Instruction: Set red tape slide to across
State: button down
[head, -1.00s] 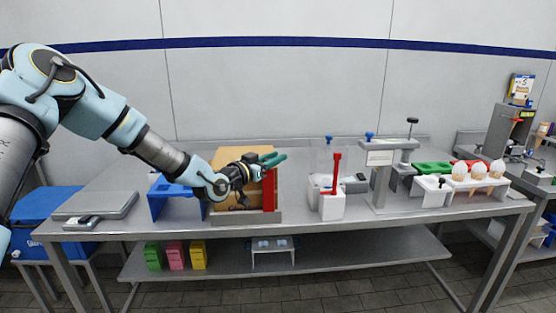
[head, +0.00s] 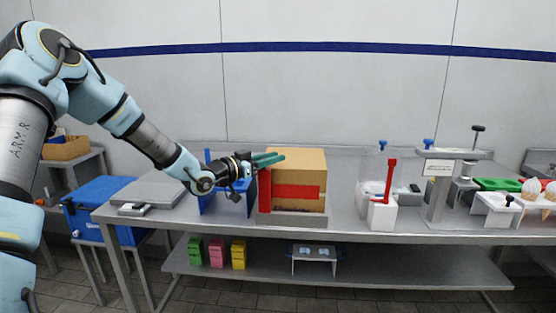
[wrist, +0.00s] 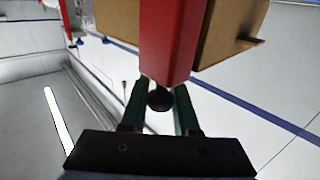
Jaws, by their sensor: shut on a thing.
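The red tape slide (head: 264,190) is an upright red block at the left end of the cardboard box's front. A flat red tape band (head: 295,191) runs from it across the box front, stopping a little short of the right edge. The cardboard box (head: 305,165) sits on a grey base. My gripper (head: 268,159) is at the box's upper left. In the wrist view, my gripper's green fingers (wrist: 159,97) are shut on a round black knob (wrist: 159,100) just below the red slide (wrist: 168,40). The fingers partly hide the knob.
A blue stand (head: 208,203) is close left of the box on the grey table (head: 345,225). A white holder with a red lever (head: 388,185) stands to the right. Coloured cartons (head: 216,253) are on the lower shelf. Table between box and holder is clear.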

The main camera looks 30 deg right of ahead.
jog(key=shift+w+a+f, duration=0.1)
jog(key=shift+w+a, duration=0.1)
jog(key=c, duration=0.9)
grip_release()
jog(key=shift+a, duration=0.1)
jog(key=shift+o, duration=1.2)
jog(key=s+a+b, duration=0.1)
jog(key=a+b, duration=0.2)
jog(key=a, duration=0.7)
jog(key=shift+a, duration=0.3)
jog(key=shift+s, duration=0.1)
